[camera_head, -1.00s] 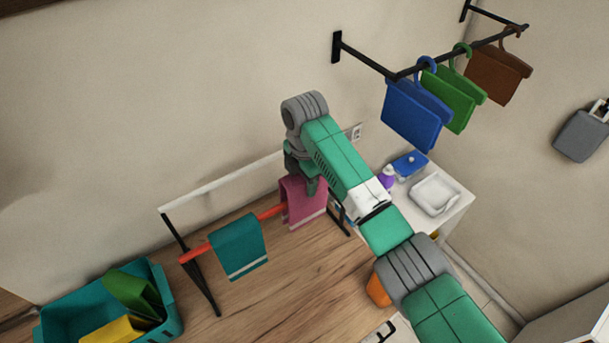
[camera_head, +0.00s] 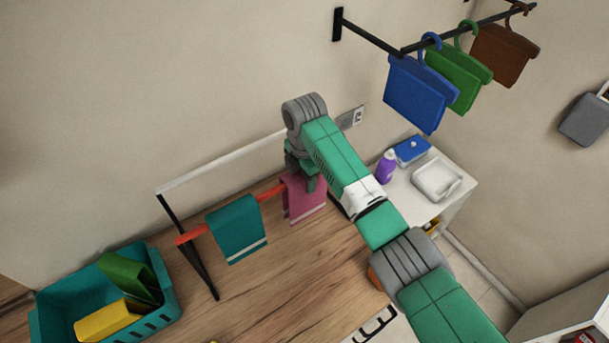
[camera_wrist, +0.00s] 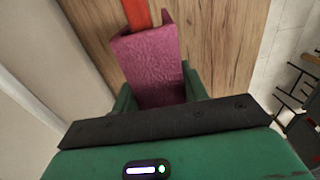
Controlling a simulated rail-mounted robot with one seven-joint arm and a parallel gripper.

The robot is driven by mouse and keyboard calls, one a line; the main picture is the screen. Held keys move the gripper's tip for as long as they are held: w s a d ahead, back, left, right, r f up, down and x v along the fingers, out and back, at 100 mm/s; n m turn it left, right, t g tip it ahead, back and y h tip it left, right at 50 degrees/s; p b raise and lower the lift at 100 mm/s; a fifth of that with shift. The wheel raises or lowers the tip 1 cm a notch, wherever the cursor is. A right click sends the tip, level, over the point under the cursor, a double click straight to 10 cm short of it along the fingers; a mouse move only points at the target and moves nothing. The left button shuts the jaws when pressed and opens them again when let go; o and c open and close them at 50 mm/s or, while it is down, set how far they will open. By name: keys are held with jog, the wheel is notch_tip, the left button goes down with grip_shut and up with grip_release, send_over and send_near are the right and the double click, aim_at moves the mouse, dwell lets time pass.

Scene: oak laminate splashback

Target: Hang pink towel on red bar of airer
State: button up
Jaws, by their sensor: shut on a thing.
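The pink towel (camera_head: 304,203) hangs folded over the right part of the airer's red bar (camera_head: 270,193). In the wrist view the pink towel (camera_wrist: 151,62) lies between the two fingers, with the red bar (camera_wrist: 137,14) coming out from under its far end. My gripper (camera_wrist: 158,92) is shut on the towel; it also shows above the towel in the head view (camera_head: 306,180). A teal towel (camera_head: 237,228) with a pale stripe hangs on the same bar to the left. My arm hides the bar's right end.
A teal basket (camera_head: 172,312) with green (camera_head: 128,275) and yellow cloths stands at the left. The airer's white bar (camera_head: 220,162) runs behind the red one. Blue, green and brown hanging items are on a wall rail (camera_head: 375,38). A purple bottle (camera_head: 386,168) stands on the white counter.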

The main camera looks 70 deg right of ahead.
jog(key=o, duration=1.4)
notch_tip(320, 180, up, 8)
jog(key=shift+f+b, duration=0.1)
jog(key=shift+b, duration=0.3)
